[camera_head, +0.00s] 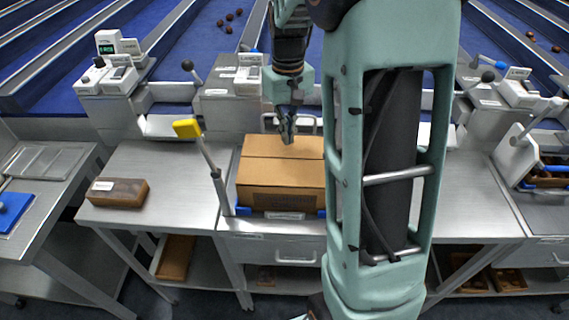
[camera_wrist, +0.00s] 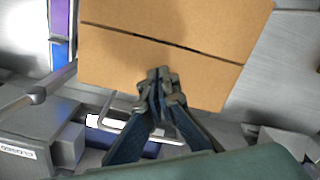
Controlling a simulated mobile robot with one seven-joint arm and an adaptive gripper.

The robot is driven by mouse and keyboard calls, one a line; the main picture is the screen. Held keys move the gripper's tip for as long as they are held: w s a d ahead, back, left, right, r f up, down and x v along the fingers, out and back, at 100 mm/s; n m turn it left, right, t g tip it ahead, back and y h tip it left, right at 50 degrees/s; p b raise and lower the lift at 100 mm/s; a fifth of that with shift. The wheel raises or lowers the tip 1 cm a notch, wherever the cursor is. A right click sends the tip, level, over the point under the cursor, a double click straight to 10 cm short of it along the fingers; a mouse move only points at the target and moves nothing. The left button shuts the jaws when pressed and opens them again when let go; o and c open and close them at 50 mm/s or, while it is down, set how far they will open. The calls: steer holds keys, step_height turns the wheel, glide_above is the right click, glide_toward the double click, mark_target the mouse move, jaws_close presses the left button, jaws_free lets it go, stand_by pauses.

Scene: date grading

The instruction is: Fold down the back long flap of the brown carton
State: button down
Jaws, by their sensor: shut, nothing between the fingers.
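The brown carton (camera_head: 262,173) stands on the middle metal bench in the head view, left of my arm, which covers its right side. Its top also shows in the wrist view (camera_wrist: 130,65). The back long flap (camera_head: 262,146) appears to lie down, nearly level with the front flap, with a thin dark seam between them. My gripper (camera_head: 287,139) is shut and empty, pointing down over the back part of the carton. In the wrist view its fingertips (camera_wrist: 160,74) overlap the back flap (camera_wrist: 107,55). I cannot tell whether they touch it.
A post with a yellow head (camera_head: 187,128) stands just left of the carton. A brown block (camera_head: 118,192) lies on the left bench. Grey machines (camera_head: 218,100) and a metal rail stand behind the carton. The bench between block and post is clear.

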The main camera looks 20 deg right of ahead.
step_height(320, 180, up, 9)
steer(key=p, duration=0.6)
steer(key=shift+r, duration=0.1)
